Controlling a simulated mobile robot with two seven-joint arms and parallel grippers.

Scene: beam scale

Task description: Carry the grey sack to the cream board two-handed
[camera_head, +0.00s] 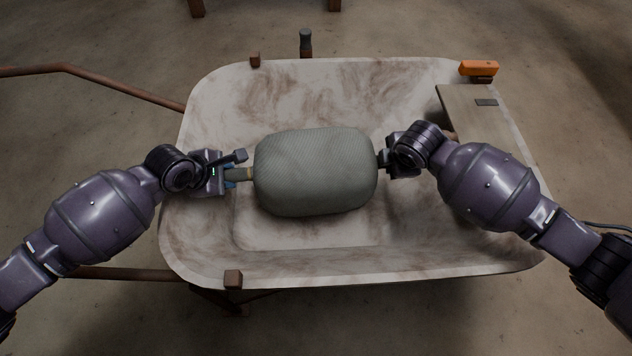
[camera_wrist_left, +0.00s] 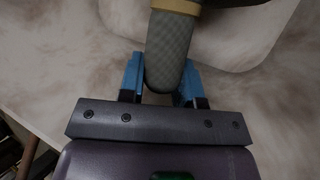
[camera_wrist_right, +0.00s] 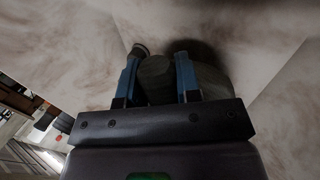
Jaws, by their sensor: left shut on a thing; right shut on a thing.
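The grey sack (camera_head: 315,170) is a plump, woven bundle lying lengthwise between my two grippers, over the middle of the wheelbarrow tray. My left gripper (camera_head: 238,174) is shut on the sack's left end; the left wrist view shows this grey end (camera_wrist_left: 168,50) between blue fingers, with a yellowish band beyond. My right gripper (camera_head: 384,160) is shut on the right end, which shows between the fingers in the right wrist view (camera_wrist_right: 155,80). The sack looks about level. Whether its underside touches the tray I cannot tell. The cream board (camera_head: 462,115) lies across the tray's right side, partly behind my right arm.
The pale, brown-stained wheelbarrow tray (camera_head: 215,90) has raised rims all round. An orange object (camera_head: 478,68) sits at its back right corner. A dark upright grip (camera_head: 305,40) stands behind the back rim. Rusty handles (camera_head: 120,84) run out left. The tray floor around the sack is clear.

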